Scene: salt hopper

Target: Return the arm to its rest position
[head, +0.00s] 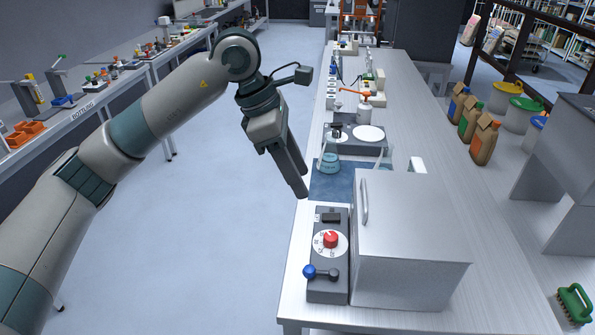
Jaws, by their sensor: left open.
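My left arm comes in from the left and reaches over the floor gap toward the steel bench (440,150). My left gripper (301,188) hangs at the bench's left edge, fingers pointing down, open and with nothing seen between its fingers. It is above and behind a dark control panel (328,285) with a red knob (330,239) and a blue-ended lever (322,273). A grey metal box with a handle (412,235) stands right of the panel. My right gripper is not in view.
A blue mat (335,188) with a flask (330,163) lies behind the box. A scale-like device (350,140) and more equipment stand farther back. A side bench (110,85) with small tools runs along the left. The left floor is clear.

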